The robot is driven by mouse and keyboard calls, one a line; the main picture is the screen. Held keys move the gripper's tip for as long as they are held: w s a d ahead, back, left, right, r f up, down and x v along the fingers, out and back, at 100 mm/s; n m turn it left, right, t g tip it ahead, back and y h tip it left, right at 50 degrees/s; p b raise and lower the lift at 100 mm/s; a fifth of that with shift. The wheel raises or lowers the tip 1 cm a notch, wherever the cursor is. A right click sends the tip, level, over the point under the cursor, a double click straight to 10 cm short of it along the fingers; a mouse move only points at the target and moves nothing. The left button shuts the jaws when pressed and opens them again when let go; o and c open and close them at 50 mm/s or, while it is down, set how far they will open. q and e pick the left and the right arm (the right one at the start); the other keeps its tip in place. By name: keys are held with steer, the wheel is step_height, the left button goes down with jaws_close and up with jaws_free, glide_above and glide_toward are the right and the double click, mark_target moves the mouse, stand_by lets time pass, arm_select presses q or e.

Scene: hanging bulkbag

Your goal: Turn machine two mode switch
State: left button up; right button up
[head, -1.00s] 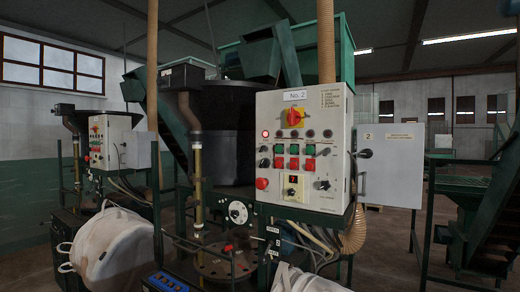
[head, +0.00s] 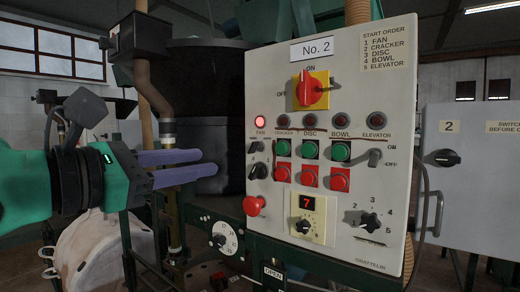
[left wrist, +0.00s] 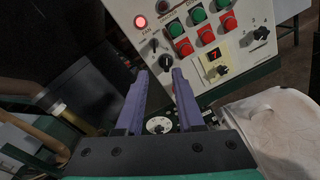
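The No. 2 control panel (head: 310,48) fills the middle of the head view. A larger black rotary knob (head: 370,222) with numbered positions is at lower right. In the left wrist view, the left-side knob (left wrist: 165,62) appears just beyond and between the fingertips (left wrist: 160,74). My right gripper is not in view.
A red emergency button (head: 254,206) sticks out below the left-side knob. Green and red push buttons (head: 311,150) and a red-yellow main switch (head: 313,90) are on the panel. A white bulk bag (head: 95,250) is at lower left. A second cabinet (head: 470,190) stands at right.

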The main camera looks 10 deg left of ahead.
mark_target(250, 149)
arm_select(q)
steer(key=p+x, duration=0.2)
steer(key=x, duration=0.2)
steer(key=r+p+x, duration=0.1)
steer(key=p+x, duration=0.1)
steer(key=x, duration=0.2)
steer(key=p+x, duration=0.3)
steer(key=x, duration=0.1)
steer(key=shift+w+a+r, duration=0.15)
steer(key=shift+a, duration=0.05)
jaws_close()
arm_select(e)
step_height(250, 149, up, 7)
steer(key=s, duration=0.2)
